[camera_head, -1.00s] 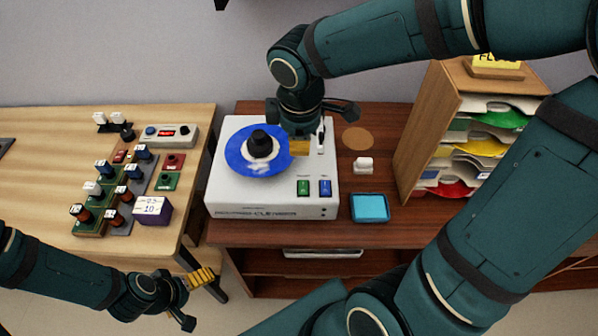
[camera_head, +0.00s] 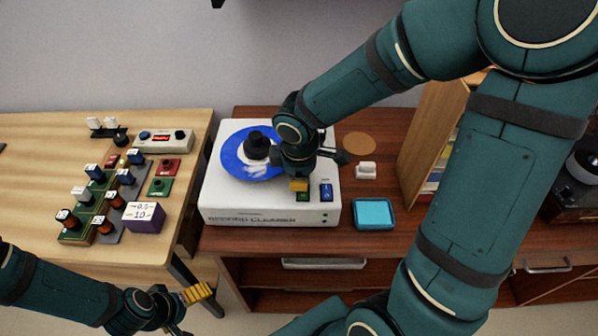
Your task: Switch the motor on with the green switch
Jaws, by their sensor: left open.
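The white record cleaner (camera_head: 225,205) stands on the dark wooden cabinet, with a blue disc (camera_head: 232,160) and a black knob on top. Its green switch (camera_head: 303,197) is at the front right, partly hidden by my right gripper (camera_head: 299,185). The gripper's yellow fingertips are just above or at the switch; I cannot tell if they touch. Whether this gripper is open or shut is not clear. A blue switch (camera_head: 326,192) sits just right of the green one. My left gripper (camera_head: 198,293) is open and empty, low in front of the furniture, away from the cleaner.
A light blue tray (camera_head: 373,227), a small white block (camera_head: 366,170) and a round cork coaster (camera_head: 359,144) lie right of the cleaner. A wooden table (camera_head: 40,135) with small electrical modules is at the left. A wooden rack stands at the right, partly behind my arm.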

